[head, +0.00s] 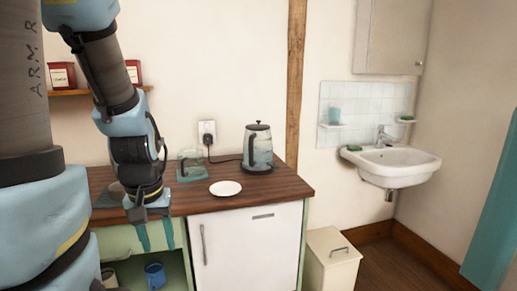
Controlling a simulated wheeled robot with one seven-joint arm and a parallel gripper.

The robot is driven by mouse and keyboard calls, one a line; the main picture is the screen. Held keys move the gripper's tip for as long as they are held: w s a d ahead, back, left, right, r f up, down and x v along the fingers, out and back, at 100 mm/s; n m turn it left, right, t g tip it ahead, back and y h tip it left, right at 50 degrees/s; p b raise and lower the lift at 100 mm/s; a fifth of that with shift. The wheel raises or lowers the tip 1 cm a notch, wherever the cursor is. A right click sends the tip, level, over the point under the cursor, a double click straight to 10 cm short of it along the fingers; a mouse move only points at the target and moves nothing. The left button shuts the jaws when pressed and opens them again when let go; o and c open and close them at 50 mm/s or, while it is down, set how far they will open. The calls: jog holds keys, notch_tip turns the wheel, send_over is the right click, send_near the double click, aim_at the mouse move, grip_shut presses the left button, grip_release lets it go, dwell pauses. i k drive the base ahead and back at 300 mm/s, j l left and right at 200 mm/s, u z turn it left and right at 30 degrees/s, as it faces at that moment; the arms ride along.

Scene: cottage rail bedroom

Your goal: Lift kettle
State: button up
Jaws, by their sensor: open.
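The kettle (258,147) stands upright on the brown wooden countertop (275,188), near the back wall. My gripper (154,236) hangs pointing down at the counter's front edge, to the left of the kettle and nearer to me. Its two teal fingers are apart, with nothing seen between them. It does not touch the kettle.
A white plate (225,188) lies in front of the kettle, and a greenish glass container (190,165) stands to its left. A plugged wall socket (207,132) is behind. A blue mug (155,275) sits on the shelf below. A sink (390,160) and a cream bin (331,260) are at the right.

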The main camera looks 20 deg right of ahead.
aim_at(257, 146)
jog(key=l+u, duration=0.1)
jog(key=u, duration=0.45)
jog(key=k+l+u, duration=0.1)
jog(key=l+u, duration=0.15)
jog(key=l, duration=0.15)
jog(key=k+l+u, duration=0.1)
jog(key=l+u, duration=0.15)
jog(key=l, duration=0.15)
jog(key=k+l+u, duration=0.25)
jog(key=i+l, duration=0.1)
